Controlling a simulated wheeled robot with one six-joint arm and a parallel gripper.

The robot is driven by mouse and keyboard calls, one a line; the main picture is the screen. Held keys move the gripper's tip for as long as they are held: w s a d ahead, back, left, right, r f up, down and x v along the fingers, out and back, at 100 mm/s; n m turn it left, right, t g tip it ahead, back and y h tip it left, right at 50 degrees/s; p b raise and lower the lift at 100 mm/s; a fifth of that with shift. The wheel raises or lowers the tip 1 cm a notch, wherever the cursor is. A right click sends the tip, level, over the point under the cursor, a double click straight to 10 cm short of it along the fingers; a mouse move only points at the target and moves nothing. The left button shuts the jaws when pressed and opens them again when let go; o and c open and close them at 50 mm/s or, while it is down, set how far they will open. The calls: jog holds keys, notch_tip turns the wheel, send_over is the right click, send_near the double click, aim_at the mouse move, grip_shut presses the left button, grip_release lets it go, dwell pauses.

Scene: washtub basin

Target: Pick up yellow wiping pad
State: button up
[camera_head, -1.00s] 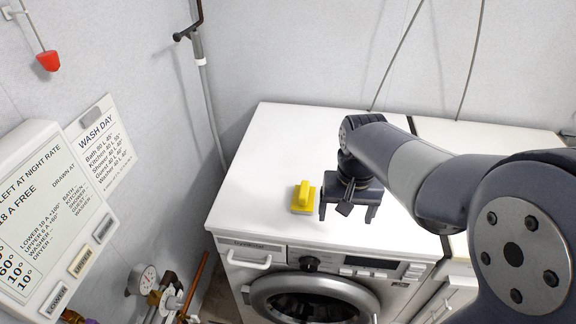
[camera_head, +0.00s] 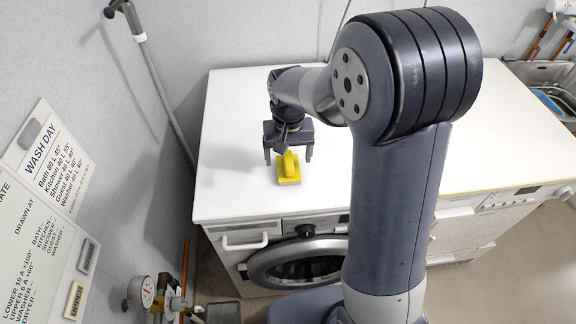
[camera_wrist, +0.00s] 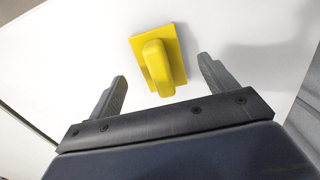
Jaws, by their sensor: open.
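The yellow wiping pad (camera_head: 289,172) lies on the white top of the washing machine, near its front edge. It has a flat square base with a raised handle, which shows clearly in the wrist view (camera_wrist: 158,62). My gripper (camera_head: 288,160) points down above and just behind the pad, with its two fingers apart. In the wrist view the fingers (camera_wrist: 165,80) stand to either side of the pad's near end, with a gap on both sides. Nothing is held. I cannot tell the exact height of the fingertips above the top.
The white worktop (camera_head: 235,120) around the pad is clear. A wall and a pipe (camera_head: 165,90) run along the left. The washing machine door (camera_head: 300,262) and front edge lie below the pad. A basin (camera_head: 553,95) is at the far right.

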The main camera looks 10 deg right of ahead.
aim_at(288, 159)
jog(key=f, duration=0.4)
jog(key=shift+w+f, duration=0.1)
jog(key=shift+w, duration=0.15)
jog(key=shift+c, duration=0.2)
jog(key=c, duration=1.1)
notch_tip(288, 159, up, 10)
jog(key=shift+r, duration=0.1)
